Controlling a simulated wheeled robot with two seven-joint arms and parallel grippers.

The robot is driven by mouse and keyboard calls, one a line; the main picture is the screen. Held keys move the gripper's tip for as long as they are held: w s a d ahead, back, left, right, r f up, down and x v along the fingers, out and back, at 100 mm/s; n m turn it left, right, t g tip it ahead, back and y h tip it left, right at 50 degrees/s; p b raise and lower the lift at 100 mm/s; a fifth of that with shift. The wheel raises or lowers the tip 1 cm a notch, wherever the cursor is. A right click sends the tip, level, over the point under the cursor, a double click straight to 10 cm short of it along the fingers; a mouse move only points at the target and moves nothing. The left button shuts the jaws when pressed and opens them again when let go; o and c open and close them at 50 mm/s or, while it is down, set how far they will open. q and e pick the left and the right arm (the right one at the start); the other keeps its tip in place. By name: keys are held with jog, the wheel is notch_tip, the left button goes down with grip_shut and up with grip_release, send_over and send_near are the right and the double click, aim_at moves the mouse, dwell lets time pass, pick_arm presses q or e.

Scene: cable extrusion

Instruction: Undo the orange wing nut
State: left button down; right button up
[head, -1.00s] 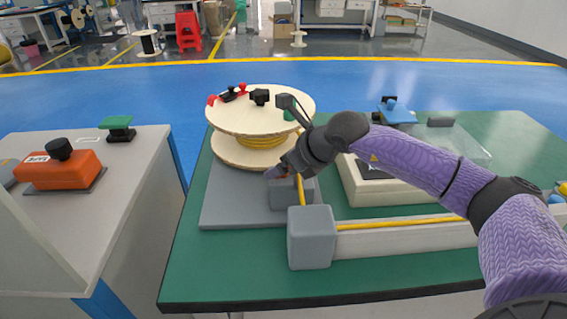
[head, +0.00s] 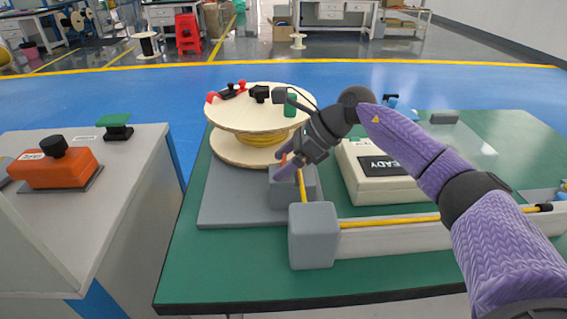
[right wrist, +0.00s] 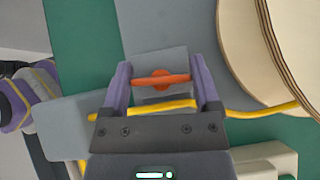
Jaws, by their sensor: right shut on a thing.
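The orange wing nut (right wrist: 161,79) sits on top of a grey block (right wrist: 152,62) in the right wrist view, its wings lying across from finger to finger. In the head view a small part of the nut (head: 284,159) shows at my fingertips, above the same block (head: 285,190). My right gripper (head: 280,167) comes in from the right and is shut on the wing nut. In the right wrist view its purple fingers (right wrist: 164,84) stand at either end of the wings. A yellow cable (right wrist: 150,108) passes just beside the nut. My left gripper is not in view.
A wooden spool (head: 250,152) stands behind the block on a grey plate (head: 222,200). A second grey block (head: 312,237) stands in front. A pale box reading READY (head: 360,185) is at right. An orange box (head: 55,168) is on the left table.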

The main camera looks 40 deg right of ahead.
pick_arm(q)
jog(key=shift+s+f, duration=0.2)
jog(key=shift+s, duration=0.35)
pick_arm(e)
jog(key=shift+n+g+y, duration=0.3)
jog(key=shift+n+g, duration=0.1)
jog(key=shift+n, duration=0.2)
jog(key=o, duration=1.1)
jog(key=shift+s+d+r, duration=0.1)
jog(key=shift+d+r, duration=0.05)
jog(key=shift+r, duration=0.05)
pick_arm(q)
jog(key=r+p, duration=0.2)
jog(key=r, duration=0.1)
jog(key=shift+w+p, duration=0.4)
pick_arm(e)
jog(key=v, duration=0.9)
jog(key=shift+s+d+r, duration=0.1)
jog(key=shift+d+r, duration=0.05)
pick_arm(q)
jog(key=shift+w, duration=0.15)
